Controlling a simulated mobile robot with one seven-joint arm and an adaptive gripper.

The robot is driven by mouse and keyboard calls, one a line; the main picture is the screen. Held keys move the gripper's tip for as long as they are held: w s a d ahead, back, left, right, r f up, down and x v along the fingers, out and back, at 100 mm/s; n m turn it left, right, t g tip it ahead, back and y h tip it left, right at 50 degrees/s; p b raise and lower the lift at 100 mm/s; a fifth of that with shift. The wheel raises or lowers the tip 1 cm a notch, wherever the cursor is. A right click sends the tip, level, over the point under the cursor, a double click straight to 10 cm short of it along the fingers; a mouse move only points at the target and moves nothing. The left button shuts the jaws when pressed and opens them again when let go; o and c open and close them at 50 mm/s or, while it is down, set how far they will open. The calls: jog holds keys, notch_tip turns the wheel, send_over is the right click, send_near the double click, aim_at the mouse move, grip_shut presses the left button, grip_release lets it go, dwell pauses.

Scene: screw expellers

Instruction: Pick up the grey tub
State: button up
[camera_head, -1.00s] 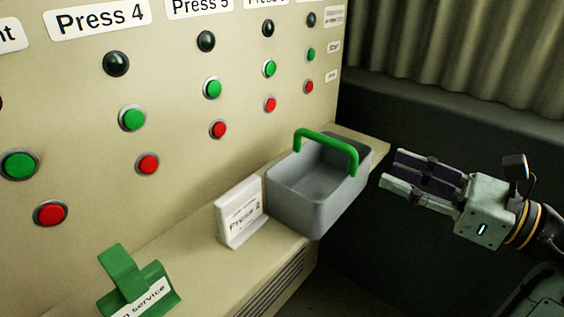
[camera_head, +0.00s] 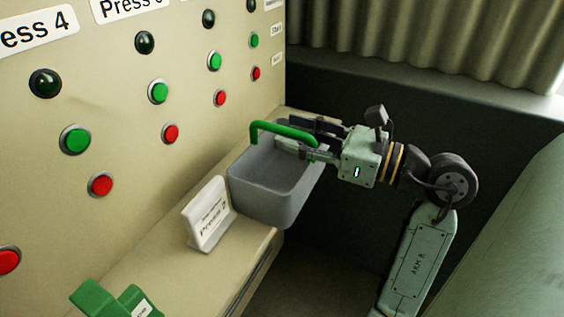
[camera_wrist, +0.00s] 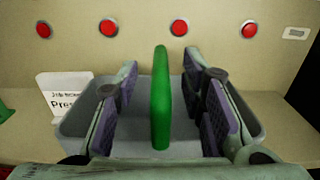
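The grey tub (camera_head: 268,196) stands upright on the ledge below the button panel, near the ledge's far end. Its green handle (camera_head: 284,130) arches over the top. In the head view my gripper (camera_head: 300,138) reaches in from the right at handle height, over the tub. In the wrist view the green handle (camera_wrist: 161,100) stands between my two fingers, with a visible gap on each side. The gripper is open around the handle. The tub's grey rim (camera_wrist: 75,130) shows behind and beside the fingers, which hide part of its inside.
A white "Press 2" sign (camera_head: 208,214) stands on the ledge just left of the tub. A green tag holder (camera_head: 112,300) lies farther left. The panel with red and green buttons (camera_head: 158,92) rises behind. Bare ledge (camera_head: 150,255) lies between sign and holder.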

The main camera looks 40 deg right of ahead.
aim_at(262, 125)
jog(key=x, duration=0.3)
jog(key=shift+r+p, duration=0.1)
jog(key=shift+p, duration=0.25)
grip_shut()
dwell(0.5)
